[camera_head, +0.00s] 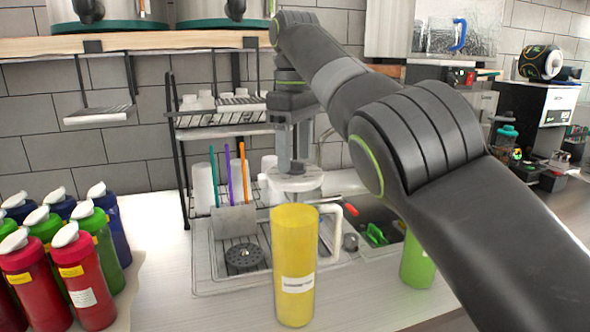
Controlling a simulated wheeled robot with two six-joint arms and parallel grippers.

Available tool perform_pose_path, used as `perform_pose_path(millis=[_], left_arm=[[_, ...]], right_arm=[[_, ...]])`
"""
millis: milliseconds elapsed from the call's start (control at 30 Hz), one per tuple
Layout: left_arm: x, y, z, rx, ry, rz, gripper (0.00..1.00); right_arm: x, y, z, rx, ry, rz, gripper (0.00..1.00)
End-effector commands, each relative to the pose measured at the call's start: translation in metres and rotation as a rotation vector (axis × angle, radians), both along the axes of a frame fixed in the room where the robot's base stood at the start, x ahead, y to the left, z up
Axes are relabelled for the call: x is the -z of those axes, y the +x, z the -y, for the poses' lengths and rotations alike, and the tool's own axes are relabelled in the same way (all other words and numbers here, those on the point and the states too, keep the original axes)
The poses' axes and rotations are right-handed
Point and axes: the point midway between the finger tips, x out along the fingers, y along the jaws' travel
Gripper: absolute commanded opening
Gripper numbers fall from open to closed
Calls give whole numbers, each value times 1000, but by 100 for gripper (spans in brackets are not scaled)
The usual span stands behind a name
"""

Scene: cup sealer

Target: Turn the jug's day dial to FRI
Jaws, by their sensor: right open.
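A tall yellow jug (294,268) stands upright on the counter in the middle of the head view. It has a white handle (335,228) on its right side and a small white label on its front. A pale round disc (312,180), which looks like the lid or day dial, shows at the jug's top. My right gripper (293,160) points down from above, open, with its fingers over the disc. I cannot tell whether they touch it. No day lettering is readable. My left gripper is not in view.
Several red, green and blue bottles (85,270) with white caps stand at the left. A sink (215,262) and dish rack (175,150) lie behind the jug. A green cup (416,262) stands right of it, partly behind my arm.

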Motion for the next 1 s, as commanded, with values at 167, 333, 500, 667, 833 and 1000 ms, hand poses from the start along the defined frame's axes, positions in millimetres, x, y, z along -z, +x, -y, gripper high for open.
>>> perform_pose_path(millis=[167, 333, 500, 667, 833, 1000], left_arm=[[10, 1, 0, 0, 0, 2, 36], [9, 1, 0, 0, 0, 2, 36], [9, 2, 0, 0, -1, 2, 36], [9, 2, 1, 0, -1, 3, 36], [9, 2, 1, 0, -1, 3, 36], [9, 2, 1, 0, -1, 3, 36]], right_arm=[[10, 0, 0, 0, 0, 0, 61], [9, 0, 0, 0, 0, 0, 61], [9, 0, 0, 0, 0, 0, 50], [9, 0, 0, 0, 0, 0, 29], [9, 0, 0, 1, 0, 0, 17], [9, 0, 0, 24, 0, 0, 17]])
